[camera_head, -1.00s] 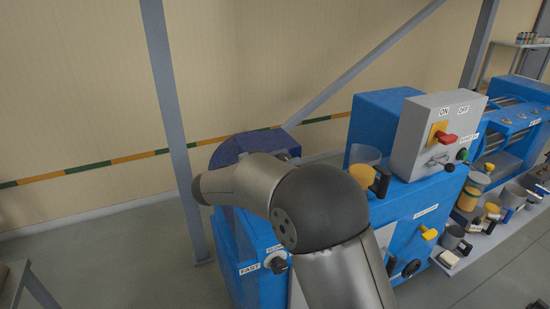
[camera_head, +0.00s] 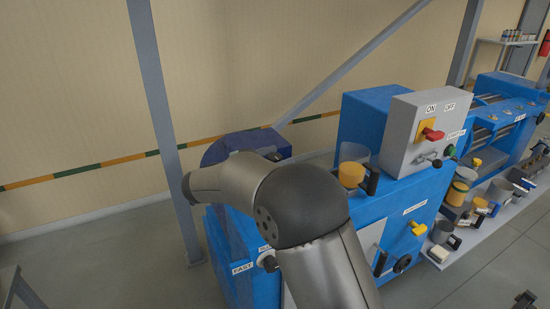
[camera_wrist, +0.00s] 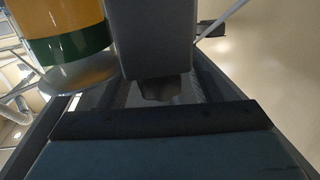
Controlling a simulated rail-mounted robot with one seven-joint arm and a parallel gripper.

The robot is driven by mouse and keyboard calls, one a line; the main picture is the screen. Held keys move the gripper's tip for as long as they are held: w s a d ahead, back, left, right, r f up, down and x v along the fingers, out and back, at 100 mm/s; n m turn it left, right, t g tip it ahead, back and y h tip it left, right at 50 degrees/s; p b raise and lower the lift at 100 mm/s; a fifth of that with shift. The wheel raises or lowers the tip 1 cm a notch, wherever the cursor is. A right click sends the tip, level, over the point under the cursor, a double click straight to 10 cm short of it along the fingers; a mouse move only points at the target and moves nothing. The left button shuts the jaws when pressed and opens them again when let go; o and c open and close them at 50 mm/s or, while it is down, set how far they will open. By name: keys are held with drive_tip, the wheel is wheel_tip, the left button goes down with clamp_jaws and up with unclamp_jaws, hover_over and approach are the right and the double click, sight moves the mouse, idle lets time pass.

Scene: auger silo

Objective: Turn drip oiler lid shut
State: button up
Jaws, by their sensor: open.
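In the head view my arm reaches over the near blue machine (camera_head: 225,245), and my gripper is hidden there behind my arm. In the wrist view my gripper (camera_wrist: 160,100) shows as dark parts close to the lens, open, with nothing seen held in it. A yellow and green cylinder (camera_wrist: 66,30) with a pale grey disc (camera_wrist: 78,74) under it stands close at upper left in the wrist view. I cannot tell whether it is the drip oiler or its lid. No drip oiler lid can be made out for certain in the head view.
A grey switch box (camera_head: 426,135) with a red lever stands right of my arm. Beside it is a clear cup with yellow contents (camera_head: 351,174) and a black handle. A grey post (camera_head: 160,110) rises at left. Several containers stand on the low shelf (camera_head: 447,258) at right.

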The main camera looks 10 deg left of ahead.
drive_tip(key=b+v, duration=0.4)
drive_tip(key=v, duration=1.3)
drive_tip(key=shift+s+b, duration=0.2)
drive_tip(key=shift+b, duration=0.1)
drive_tip(key=shift+a, duration=0.15)
